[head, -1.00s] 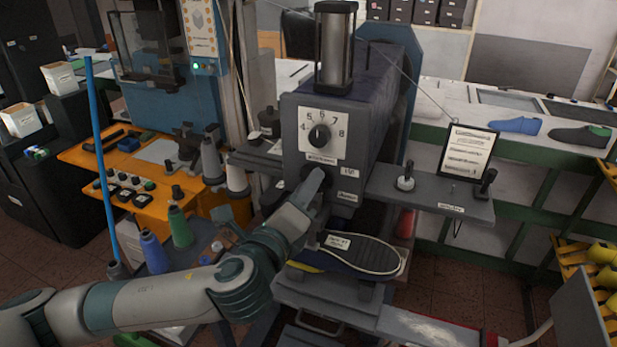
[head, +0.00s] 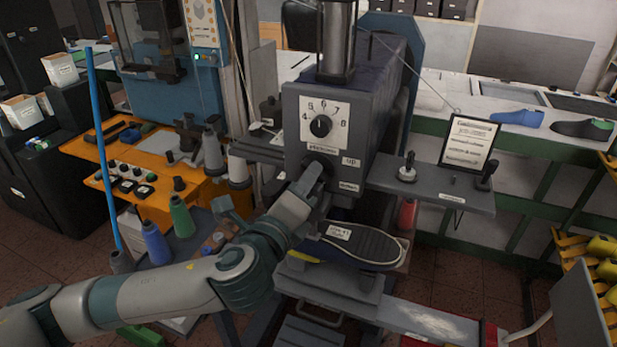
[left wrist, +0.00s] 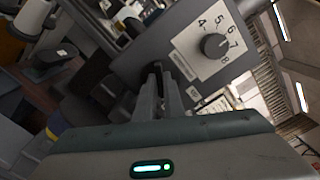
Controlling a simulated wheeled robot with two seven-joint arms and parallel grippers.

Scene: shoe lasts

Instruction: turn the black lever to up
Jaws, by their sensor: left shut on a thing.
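The black lever is on the front of the grey machine (head: 295,135), below the number dial (head: 321,127). My left gripper (head: 317,172) reaches up to it from the lower left and covers most of it. A dark part of the lever mount shows around the fingertips. An "up" label (head: 351,162) is to its right, with another small label (head: 348,187) lower down. In the left wrist view, the fingers (left wrist: 166,88) are closed on the black lever (left wrist: 157,70), next to the dial plate (left wrist: 205,45). The lever's exact angle is hidden. My right gripper is out of view.
A shoe sole (head: 362,246) lies on the machine's support below my gripper. A grey side shelf (head: 430,187) with knobs and a framed card (head: 468,143) juts out at right. An orange bench (head: 150,165) with thread cones stands at left, beside a blue pole (head: 100,150).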

